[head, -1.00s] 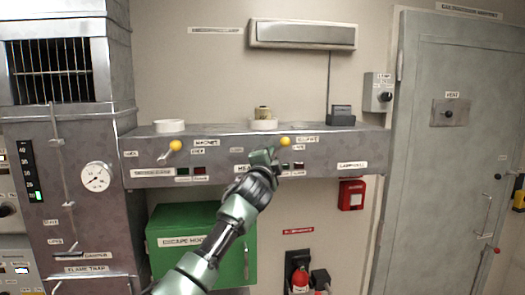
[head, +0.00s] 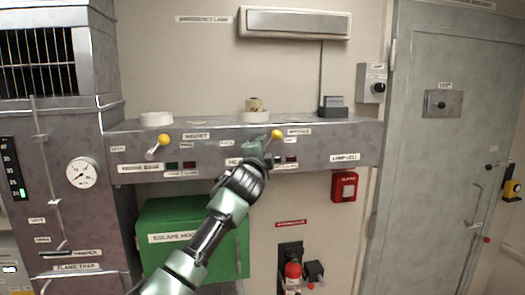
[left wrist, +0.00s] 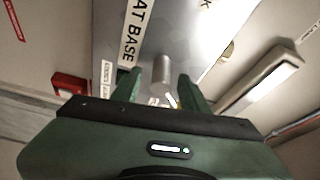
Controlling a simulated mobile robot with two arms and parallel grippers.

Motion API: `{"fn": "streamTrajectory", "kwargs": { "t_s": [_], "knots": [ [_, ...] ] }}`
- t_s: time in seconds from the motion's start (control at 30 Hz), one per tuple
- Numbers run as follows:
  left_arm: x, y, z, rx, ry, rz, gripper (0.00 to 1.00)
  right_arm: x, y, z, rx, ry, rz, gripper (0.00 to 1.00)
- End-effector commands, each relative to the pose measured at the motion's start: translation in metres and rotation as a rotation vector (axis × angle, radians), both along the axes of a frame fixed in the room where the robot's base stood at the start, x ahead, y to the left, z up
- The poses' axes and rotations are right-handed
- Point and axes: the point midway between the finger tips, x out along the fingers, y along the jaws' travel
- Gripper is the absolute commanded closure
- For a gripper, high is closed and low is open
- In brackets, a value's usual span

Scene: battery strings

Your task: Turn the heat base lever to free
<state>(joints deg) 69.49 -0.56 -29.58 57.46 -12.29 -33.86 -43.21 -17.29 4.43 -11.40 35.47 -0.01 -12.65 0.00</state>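The heat base lever (head: 277,134) has a yellow ball knob and sits on the right part of the grey wall panel (head: 345,152). My left gripper (head: 257,147) is just left of and below the knob, in front of the panel. My arm partly covers the heat base label in the head view. In the left wrist view the label (left wrist: 133,35) reads "AT BASE". There the left gripper's two fingers (left wrist: 160,92) are spread apart, with a grey cylindrical stub (left wrist: 162,68) showing between and beyond them. Contact with the lever cannot be told. My right gripper is out of view.
A second yellow-knobbed lever (head: 163,140) is on the panel's left part. A white ring (head: 156,119), a brass-coloured piece (head: 254,104) and a dark block (head: 333,106) are on the panel top. A green box (head: 185,217) and red alarm box (head: 344,186) are below.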

Motion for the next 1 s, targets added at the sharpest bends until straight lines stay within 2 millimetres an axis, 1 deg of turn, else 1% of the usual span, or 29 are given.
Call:
{"fn": "streamTrajectory", "kwargs": {
  "t_s": [0.17,0.27,0.37,0.73,0.87,1.0],
  "knots": [
    [0.0,0.0,-0.001,-0.002,0.0,0.0,0.56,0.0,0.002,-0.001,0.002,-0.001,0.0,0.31],
    [-0.004,0.001,-0.002,-0.002,-0.001,0.0,0.56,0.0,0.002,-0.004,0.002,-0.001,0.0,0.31],
    [-0.013,0.002,-0.004,-0.003,-0.002,0.0,0.56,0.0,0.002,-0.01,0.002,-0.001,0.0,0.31],
    [-0.062,0.006,-0.008,-0.001,-0.002,-0.001,0.56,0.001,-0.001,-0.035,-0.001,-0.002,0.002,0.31],
    [-0.073,0.006,-0.007,0.0,0.0,-0.001,0.56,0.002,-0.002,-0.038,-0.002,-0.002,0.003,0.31],
    [-0.077,0.007,-0.006,0.001,0.0,-0.001,0.56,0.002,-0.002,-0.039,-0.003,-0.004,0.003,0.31]
  ]
}}
